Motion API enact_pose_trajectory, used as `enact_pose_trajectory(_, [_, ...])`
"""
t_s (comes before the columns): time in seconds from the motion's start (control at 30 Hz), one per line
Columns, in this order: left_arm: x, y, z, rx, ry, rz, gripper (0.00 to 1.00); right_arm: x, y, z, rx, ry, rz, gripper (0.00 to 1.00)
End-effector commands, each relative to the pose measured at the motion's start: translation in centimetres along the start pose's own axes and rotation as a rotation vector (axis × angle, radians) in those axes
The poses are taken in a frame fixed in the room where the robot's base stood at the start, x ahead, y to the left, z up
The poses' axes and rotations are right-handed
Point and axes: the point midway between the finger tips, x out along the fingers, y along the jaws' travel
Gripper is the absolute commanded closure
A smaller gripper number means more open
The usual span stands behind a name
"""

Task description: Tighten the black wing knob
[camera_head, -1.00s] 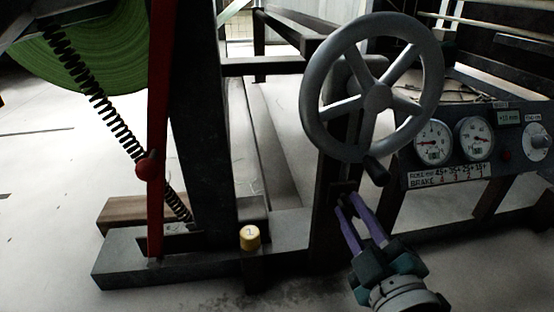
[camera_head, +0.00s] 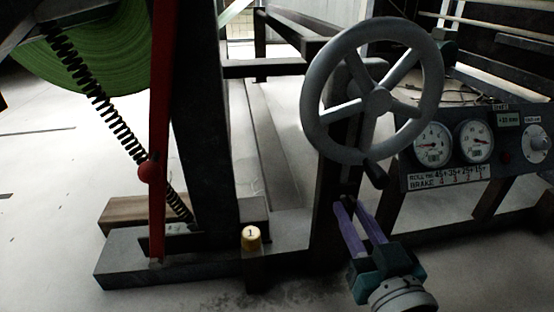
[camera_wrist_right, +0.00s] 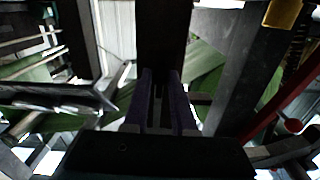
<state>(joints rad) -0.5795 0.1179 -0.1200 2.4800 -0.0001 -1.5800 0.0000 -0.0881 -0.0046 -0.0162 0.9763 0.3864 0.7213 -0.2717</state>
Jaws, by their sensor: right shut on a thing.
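My right gripper (camera_head: 348,204) comes up from below, with its two purple fingers pointing at the dark post under the handwheel. It is shut on the black wing knob (camera_head: 347,199), which shows only as a small dark shape at the fingertips against the dark post. In the right wrist view the purple fingers (camera_wrist_right: 161,75) lie close to parallel, a narrow gap between them, with their tips at the dark post. The knob's wings cannot be made out there. My left gripper is not in view.
The grey handwheel (camera_head: 329,140) and its dark crank handle (camera_head: 375,174) sit just above my right gripper. A gauge panel (camera_head: 455,179) stands to the right.

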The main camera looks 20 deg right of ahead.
Motion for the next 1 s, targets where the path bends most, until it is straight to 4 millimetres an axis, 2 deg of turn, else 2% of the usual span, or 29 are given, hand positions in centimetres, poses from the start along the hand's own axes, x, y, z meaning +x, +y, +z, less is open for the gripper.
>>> enact_pose_trajectory(1.0, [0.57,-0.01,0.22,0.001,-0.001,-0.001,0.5,0.0,-0.1,-0.07,0.965,0.002,-0.002,1.0])
